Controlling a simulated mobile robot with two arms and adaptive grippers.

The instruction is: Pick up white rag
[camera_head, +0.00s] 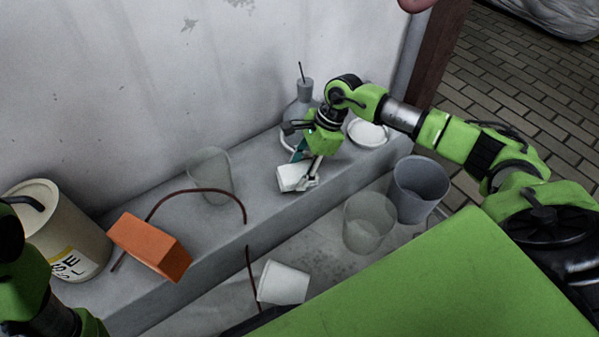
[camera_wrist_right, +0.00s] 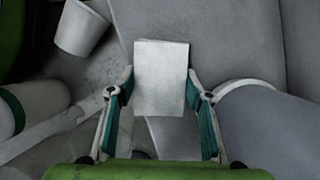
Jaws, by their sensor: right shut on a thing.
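The white rag (camera_head: 291,179) is a small folded white block at the front edge of the grey ledge, in the middle of the head view. My right gripper (camera_head: 308,168) reaches down to it from above and is shut on it. In the right wrist view the rag (camera_wrist_right: 160,70) shows as a pale rectangle between the two teal-padded fingers (camera_wrist_right: 158,100). I cannot tell whether the rag still touches the ledge. Part of my left arm shows at the lower left of the head view, but its fingers do not show.
On the ledge (camera_head: 225,228) stand a grey bottle (camera_head: 299,118), a white dish (camera_head: 368,132), a clear cup (camera_head: 210,172), an orange brick (camera_head: 150,246), a bent brown rod and a beige canister (camera_head: 62,228). Below are a grey bucket (camera_head: 420,188), a translucent cup (camera_head: 369,222) and a white cup (camera_head: 283,283).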

